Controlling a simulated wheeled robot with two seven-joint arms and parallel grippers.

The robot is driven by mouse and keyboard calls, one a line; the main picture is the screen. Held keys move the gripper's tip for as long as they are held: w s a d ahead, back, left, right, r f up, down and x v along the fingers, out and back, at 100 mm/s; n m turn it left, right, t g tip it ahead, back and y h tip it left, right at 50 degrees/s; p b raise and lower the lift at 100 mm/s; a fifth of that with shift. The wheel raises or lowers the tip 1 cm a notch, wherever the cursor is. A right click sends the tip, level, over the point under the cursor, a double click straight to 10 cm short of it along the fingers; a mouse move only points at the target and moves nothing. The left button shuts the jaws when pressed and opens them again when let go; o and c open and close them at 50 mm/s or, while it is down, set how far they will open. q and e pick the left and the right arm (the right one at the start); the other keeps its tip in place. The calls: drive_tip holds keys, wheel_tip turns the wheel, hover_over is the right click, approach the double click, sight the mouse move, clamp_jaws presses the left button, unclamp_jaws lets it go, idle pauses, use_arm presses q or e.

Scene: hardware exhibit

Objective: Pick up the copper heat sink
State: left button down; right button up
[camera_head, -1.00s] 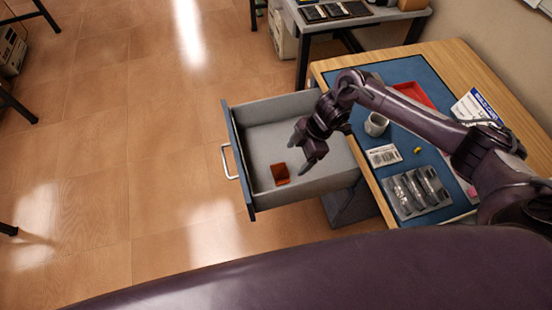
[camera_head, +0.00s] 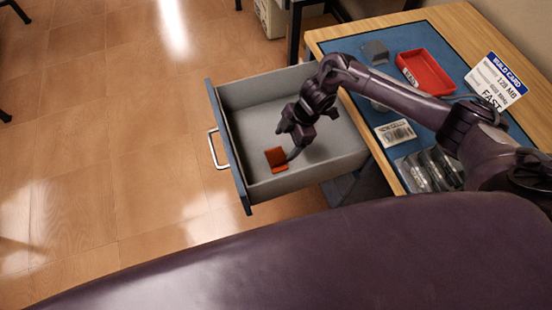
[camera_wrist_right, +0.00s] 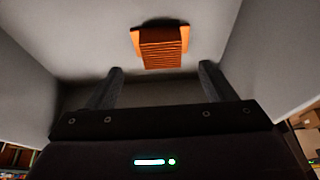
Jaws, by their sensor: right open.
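The copper heat sink (camera_head: 275,158) is a small orange-brown finned block on the floor of the open drawer (camera_head: 263,113), near its front. In the right wrist view the heat sink (camera_wrist_right: 160,46) lies just ahead of the fingertips, roughly centred between them, and nothing is between the fingers. My right gripper (camera_head: 285,143) reaches down into the drawer close beside the heat sink. It is open and empty; its two fingers show apart in the wrist view (camera_wrist_right: 160,76). My left gripper is not in view.
Drawer walls (camera_wrist_right: 265,50) rise on both sides of my right gripper. The desk to the right holds a red tray (camera_head: 426,72), a build card (camera_head: 496,80), a small labelled card (camera_head: 394,133) and a clear blister pack (camera_head: 430,168).

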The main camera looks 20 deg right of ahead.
sight(277, 155)
drive_tip(key=x, duration=0.6)
drive_tip(key=shift+s+a+f, duration=0.1)
drive_tip(key=shift+a+f, duration=0.1)
drive_tip(key=shift+f, duration=0.1)
drive_tip(key=c, duration=0.8)
